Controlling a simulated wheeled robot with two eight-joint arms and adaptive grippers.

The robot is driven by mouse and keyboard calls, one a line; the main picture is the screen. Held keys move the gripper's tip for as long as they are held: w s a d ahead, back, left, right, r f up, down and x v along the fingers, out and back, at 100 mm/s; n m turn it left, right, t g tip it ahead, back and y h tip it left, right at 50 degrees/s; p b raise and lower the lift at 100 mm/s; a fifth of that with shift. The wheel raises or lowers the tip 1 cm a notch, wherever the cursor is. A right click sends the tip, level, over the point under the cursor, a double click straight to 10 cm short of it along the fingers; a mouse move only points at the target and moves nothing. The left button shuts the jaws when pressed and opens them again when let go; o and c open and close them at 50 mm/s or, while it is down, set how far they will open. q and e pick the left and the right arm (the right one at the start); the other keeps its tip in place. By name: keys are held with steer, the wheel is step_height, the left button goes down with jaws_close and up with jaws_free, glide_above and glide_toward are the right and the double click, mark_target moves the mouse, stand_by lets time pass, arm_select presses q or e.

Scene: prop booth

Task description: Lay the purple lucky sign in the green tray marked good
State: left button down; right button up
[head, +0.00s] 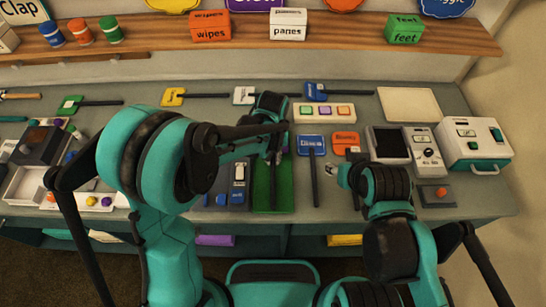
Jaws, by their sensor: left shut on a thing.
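The green tray (262,195) lies at the middle of the grey table, partly covered by my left arm; its mark cannot be read. My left gripper (275,150) is over the far part of this tray. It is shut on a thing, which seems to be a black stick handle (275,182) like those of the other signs. No purple sign face shows on the table; the gripper and arm hide what the stick carries. My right gripper (345,174) is near the table's front right, mostly behind its own arm, and its fingers are not clear.
A blue sign (311,145) and an orange sign (346,143) lie right of the tray. Yellow (173,97) and green (70,104) signs lie at the back left. A button panel (323,112) and a white case (474,145) also stand there.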

stand_by(0.4)
arm_select(q)
steer(key=c, duration=1.3)
jaws_free()
steer(key=shift+r+p, duration=2.85)
steer(key=shift+r, duration=1.2)
steer(key=shift+a, duration=0.1)
